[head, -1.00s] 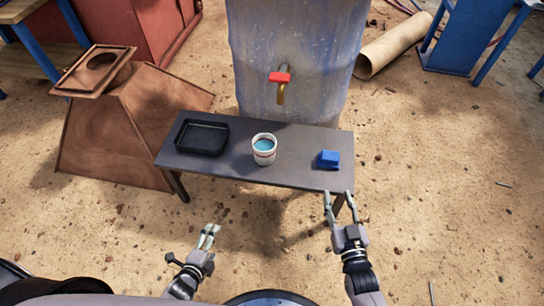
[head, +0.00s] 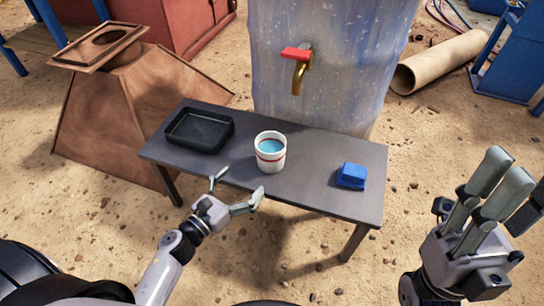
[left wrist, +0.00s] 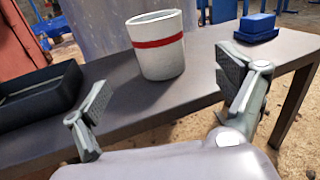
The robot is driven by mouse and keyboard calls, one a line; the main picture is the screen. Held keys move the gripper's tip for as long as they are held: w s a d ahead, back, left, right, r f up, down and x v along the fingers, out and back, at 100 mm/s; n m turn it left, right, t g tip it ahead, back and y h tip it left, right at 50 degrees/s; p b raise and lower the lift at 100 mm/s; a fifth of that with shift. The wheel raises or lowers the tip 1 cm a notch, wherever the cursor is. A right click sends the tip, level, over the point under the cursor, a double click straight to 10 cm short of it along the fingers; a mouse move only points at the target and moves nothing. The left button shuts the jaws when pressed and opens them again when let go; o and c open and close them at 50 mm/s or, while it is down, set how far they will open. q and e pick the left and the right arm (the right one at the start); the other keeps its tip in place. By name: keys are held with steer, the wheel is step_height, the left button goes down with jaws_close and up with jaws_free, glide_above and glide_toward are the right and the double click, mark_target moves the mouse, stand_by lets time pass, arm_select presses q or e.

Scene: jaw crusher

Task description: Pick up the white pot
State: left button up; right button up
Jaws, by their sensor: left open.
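The white pot (head: 270,158) has a red band and bluish contents. It stands upright near the middle of the dark table (head: 310,190). My left gripper (head: 240,186) is open and empty at the table's front edge, before the pot and a little to its left. In the left wrist view the pot (left wrist: 158,55) stands beyond the two spread fingers (left wrist: 165,95), between them and apart from both. My right gripper (head: 508,185) is raised at the right, away from the table; nothing shows in it, and its finger gap is unclear.
A black tray (head: 168,136) lies left of the pot and a blue block (head: 351,176) lies to its right. A tap (head: 298,68) on a big bluish barrel (head: 335,100) hangs behind the pot. A rusty hopper (head: 100,120) stands left of the table.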

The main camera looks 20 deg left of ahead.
mark_target(279, 144)
arm_select(q)
steer(key=x, duration=0.4)
steer(key=b+x, duration=0.1)
steer(key=x, duration=0.8)
steer(key=shift+a+f+b, duration=0.15)
steer(key=shift+f+b, duration=0.15)
steer(key=shift+b, duration=0.05)
steer(key=shift+r, duration=0.1)
steer(key=c, duration=1.6)
